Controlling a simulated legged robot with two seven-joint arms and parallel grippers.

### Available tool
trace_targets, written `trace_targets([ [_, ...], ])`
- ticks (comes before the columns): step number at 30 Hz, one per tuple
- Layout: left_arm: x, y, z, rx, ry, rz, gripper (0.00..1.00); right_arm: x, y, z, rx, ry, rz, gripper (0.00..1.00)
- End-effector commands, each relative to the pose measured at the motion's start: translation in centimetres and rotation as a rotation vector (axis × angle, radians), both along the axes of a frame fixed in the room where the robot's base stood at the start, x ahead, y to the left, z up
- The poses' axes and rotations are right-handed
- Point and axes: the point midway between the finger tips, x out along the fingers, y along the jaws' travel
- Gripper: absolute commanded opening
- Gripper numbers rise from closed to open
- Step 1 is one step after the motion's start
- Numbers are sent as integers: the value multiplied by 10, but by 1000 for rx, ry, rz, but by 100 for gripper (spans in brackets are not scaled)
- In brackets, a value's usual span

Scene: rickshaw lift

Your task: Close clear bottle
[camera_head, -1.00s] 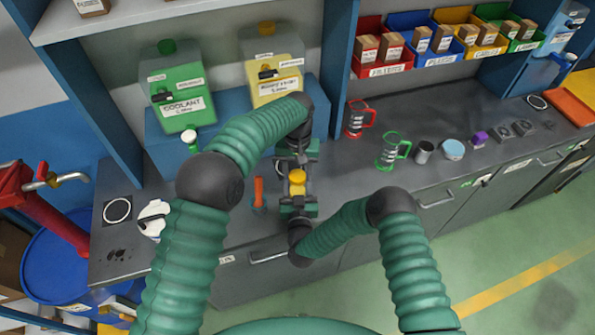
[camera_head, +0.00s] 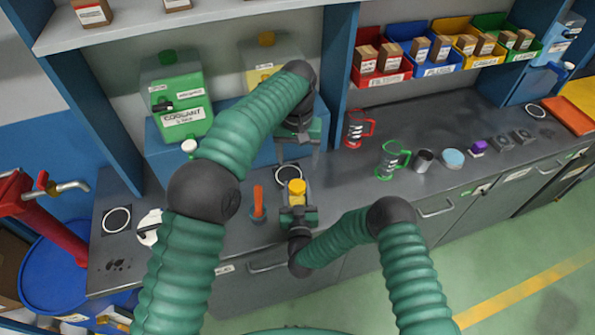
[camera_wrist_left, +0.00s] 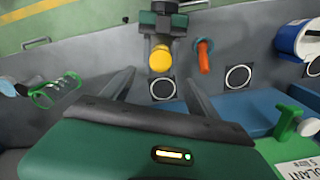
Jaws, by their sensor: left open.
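A clear bottle (camera_head: 297,199) with a yellow cap (camera_head: 297,187) on top stands near the front edge of the grey counter. The yellow cap also shows in the left wrist view (camera_wrist_left: 160,59). My right gripper (camera_head: 298,212) is around the bottle's body, below the cap, and appears shut on it; the bottle is partly hidden by it. My left gripper (camera_head: 300,148) is open and empty, behind and above the bottle, apart from the cap. Its two fingers show spread in the left wrist view (camera_wrist_left: 155,90). Whether the cap is fully seated cannot be told.
An orange-handled tool (camera_head: 258,203) stands just left of the bottle. A green coolant jug (camera_head: 181,103) and a yellow jug (camera_head: 258,76) stand on a blue riser (camera_head: 160,143) behind. A green-handled jug (camera_head: 390,160) and small cups are to the right. Counter between is clear.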

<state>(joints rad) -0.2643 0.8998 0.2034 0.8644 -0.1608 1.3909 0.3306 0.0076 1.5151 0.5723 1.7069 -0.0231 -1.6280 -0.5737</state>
Motion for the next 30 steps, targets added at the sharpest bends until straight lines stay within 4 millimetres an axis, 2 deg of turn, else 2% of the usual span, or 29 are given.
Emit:
trace_targets([
  [4,0,0,15,0,0,0,68,0,0,0,0,1,0,0],
  [13,0,0,18,0,2,0,68,0,0,0,0,1,0,0],
  [14,0,0,18,0,2,0,68,0,0,0,0,1,0,52],
  [18,0,0,18,0,2,0,68,0,0,0,0,1,0,70],
  [19,0,0,18,0,2,0,68,0,0,0,0,1,0,74],
  [30,0,0,22,0,1,0,68,-5,0,1,0,1,1,74],
])
